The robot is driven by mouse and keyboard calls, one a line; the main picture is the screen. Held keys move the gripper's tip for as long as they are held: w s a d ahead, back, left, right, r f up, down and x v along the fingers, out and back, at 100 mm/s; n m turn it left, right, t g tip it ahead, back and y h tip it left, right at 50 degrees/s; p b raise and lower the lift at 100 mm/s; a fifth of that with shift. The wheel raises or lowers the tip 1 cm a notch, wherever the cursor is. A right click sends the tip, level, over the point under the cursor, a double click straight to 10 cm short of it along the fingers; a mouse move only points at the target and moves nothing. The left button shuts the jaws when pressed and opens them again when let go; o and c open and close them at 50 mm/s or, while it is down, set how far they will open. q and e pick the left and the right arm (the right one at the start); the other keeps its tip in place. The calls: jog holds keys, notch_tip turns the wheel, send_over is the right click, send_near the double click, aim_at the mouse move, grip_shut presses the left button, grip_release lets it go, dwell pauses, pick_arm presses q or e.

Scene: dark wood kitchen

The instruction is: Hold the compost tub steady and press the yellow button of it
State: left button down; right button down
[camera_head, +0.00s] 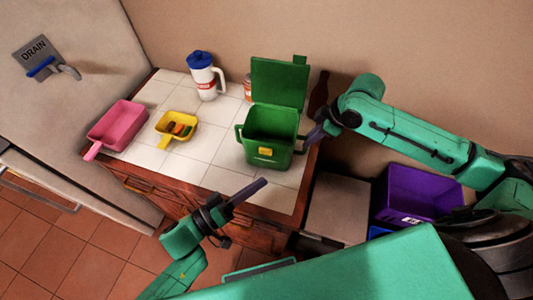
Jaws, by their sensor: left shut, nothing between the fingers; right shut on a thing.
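The green compost tub (268,153) stands upright on the tiled counter, with its green lid (279,82) raised at the back. The yellow button (265,151) is on its front face. My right gripper (316,134) is at the tub's right side, shut on the tub's right handle; its fingertips are partly hard to make out against it. My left gripper (254,190) is shut and empty, in front of the tub and lower left of the button, apart from it, with its fingers pointing up and right.
A yellow scoop (167,143) with small items and a pink tray (118,122) lie left on the counter (205,150). A white jug with a blue lid (205,78), a small can (247,88) and a dark bottle (319,92) stand behind. A purple crate (410,190) sits right.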

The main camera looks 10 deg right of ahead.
jog(key=c, duration=0.8)
grip_release()
jog(key=shift+o, duration=0.2)
